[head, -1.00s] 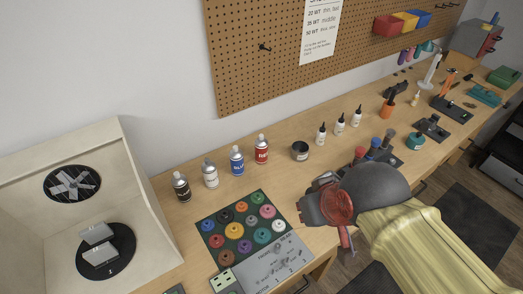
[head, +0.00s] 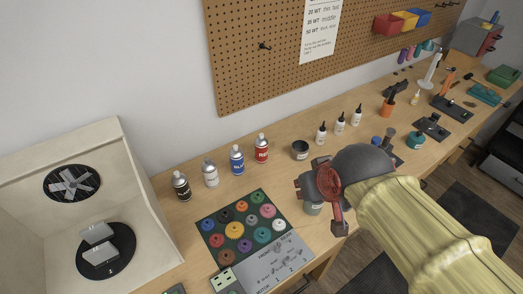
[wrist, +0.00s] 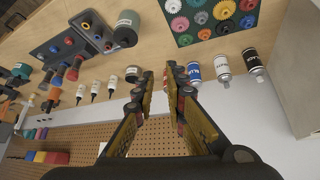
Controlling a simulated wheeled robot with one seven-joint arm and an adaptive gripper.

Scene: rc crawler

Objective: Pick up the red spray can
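The red spray can (head: 262,149) stands upright on the bench in the head view, at the right end of a row of spray cans beside the blue can (head: 237,160). My gripper (head: 303,188) is to the right of the red can and nearer the bench's front edge, apart from it. In the wrist view my gripper (wrist: 161,76) is open, with an empty gap between its fingers. The blue can (wrist: 193,71) shows just right of the fingers there. The red can is not clearly visible in the wrist view, probably hidden by the right finger.
A silver can (head: 210,173) and a black can (head: 181,187) continue the row leftward. A dark open pot (head: 300,150) stands right of the red can. Small white bottles (head: 340,123) stand further right. A gear tray (head: 211,228) lies in front of the cans. The pegboard wall (head: 300,60) is behind.

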